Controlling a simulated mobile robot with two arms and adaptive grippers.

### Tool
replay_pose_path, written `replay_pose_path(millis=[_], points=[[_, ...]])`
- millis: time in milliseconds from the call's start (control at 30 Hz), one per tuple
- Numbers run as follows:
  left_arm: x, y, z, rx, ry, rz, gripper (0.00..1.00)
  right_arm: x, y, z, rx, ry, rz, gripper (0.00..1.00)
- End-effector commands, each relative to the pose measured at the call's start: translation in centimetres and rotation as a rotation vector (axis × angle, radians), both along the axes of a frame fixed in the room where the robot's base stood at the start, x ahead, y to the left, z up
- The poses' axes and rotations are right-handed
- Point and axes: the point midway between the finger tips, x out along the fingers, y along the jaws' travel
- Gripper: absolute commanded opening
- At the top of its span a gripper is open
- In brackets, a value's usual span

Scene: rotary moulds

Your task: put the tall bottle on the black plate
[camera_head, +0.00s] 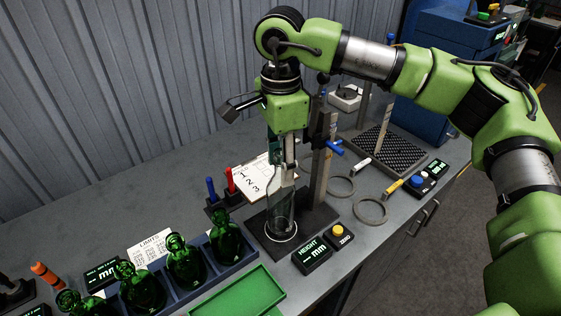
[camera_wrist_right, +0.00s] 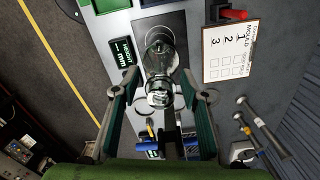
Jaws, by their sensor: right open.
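The tall bottle (camera_head: 280,208) is clear glass and stands upright on the black plate (camera_head: 318,216), its foot at a pale ring. The plate is the base of a gauge with an upright post. My right gripper (camera_head: 284,158) comes from above, open, its fingers at the height of the bottle's upper part. In the right wrist view the bottle's neck (camera_wrist_right: 160,92) shows between the spread green-padded fingers, with a gap on each side. The black plate (camera_wrist_right: 178,22) lies beyond it. My left gripper is in neither view.
Green bottles (camera_head: 186,262) stand in a blue rack at front left, beside an empty green tray (camera_head: 238,294). A height display (camera_head: 312,255) and yellow-button box (camera_head: 339,236) sit in front of the plate. Loose rings (camera_head: 370,211) lie right; a clipboard (camera_head: 252,180) lies behind.

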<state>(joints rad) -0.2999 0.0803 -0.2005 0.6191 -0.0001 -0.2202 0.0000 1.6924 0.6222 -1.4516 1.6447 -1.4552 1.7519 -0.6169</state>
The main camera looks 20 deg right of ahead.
Motion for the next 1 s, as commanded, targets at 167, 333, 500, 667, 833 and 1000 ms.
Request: replay_pose_path(millis=[167,333,500,667,833,1000], points=[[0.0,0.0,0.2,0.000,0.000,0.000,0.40,0.1,0.0,0.7,0.000,-0.003,0.000,0.41],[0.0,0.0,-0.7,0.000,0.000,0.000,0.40,0.1,0.1,3.6,0.002,-0.006,0.000,0.41],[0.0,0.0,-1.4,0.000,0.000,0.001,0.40,0.1,0.1,7.5,0.001,-0.004,0.001,0.41],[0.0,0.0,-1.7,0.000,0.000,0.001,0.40,0.1,0.1,10.4,0.000,-0.003,0.000,0.41],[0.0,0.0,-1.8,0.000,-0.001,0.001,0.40,0.0,0.1,12.0,0.000,-0.001,0.002,0.41],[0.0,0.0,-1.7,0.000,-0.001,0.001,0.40,0.0,0.0,12.4,0.000,0.001,0.002,0.41]])
